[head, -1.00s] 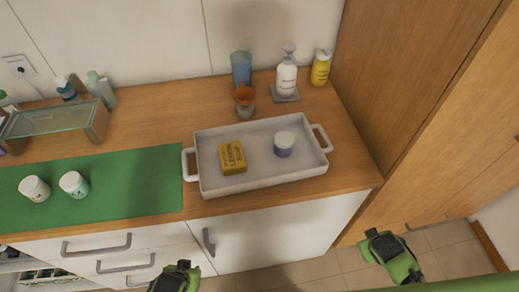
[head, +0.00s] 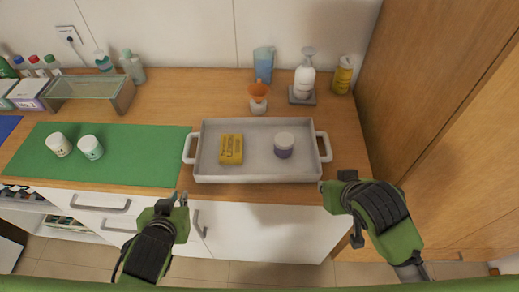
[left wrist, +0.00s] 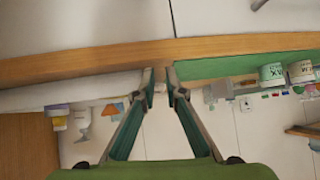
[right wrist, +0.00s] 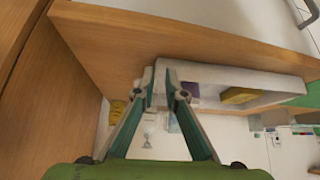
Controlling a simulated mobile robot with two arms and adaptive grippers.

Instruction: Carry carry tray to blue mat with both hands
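The white carry tray (head: 212,173) stands on the wooden counter, with a handle at each short end. A yellow soap box (head: 231,149) and a purple jar with a white lid (head: 284,146) are in it. A corner of the blue mat (head: 8,125) shows at the left edge of the head view. My left gripper (head: 178,200) is open and empty, in front of and below the tray's left handle (head: 189,147). My right gripper (head: 334,184) is open and empty, near the counter edge below the right handle (head: 324,147). The tray also shows in the right wrist view (right wrist: 225,75).
A green mat (head: 130,172) with two white jars lies left of the tray. A glass-topped stand (head: 92,88) and bottles are behind it. A blue cup (head: 264,64), an orange-topped item (head: 258,98) and a pump bottle (head: 304,78) stand behind the tray. A wooden cabinet rises at right.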

